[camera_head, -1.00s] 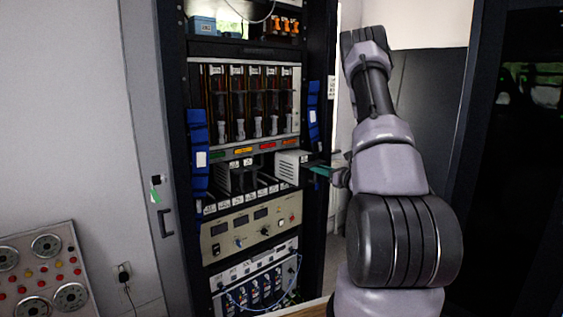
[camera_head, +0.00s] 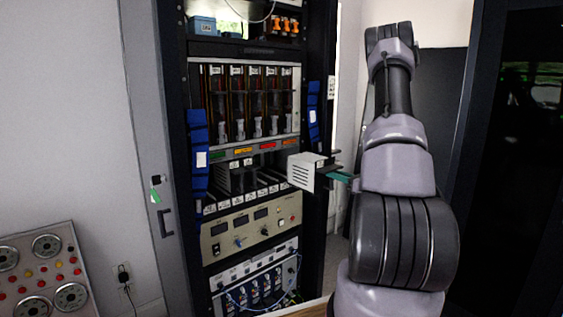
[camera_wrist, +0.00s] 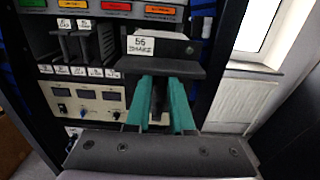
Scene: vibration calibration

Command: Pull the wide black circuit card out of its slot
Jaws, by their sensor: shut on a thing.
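My gripper (camera_wrist: 162,88) is shut on the front of a wide card (camera_wrist: 165,68); its green fingers close on the middle of the card's dark front plate. A white label reading "56" and a second, unclear line sits on the plate. In the head view the same card shows a pale, vented side (camera_head: 302,171) and a dark front edge. It stands out from the rack's card bay towards the right, roughly level. My gripper's green finger (camera_head: 340,177) shows to its right. Whether the card's rear end is still inside the slot is hidden.
The rack (camera_head: 172,120) holds other black cards (camera_head: 240,179) left of the held one. Below is a beige meter panel (camera_head: 250,229); above are coloured labels and tubes. A blue strap (camera_head: 313,105) hangs on the right post. Open space lies right of the rack.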

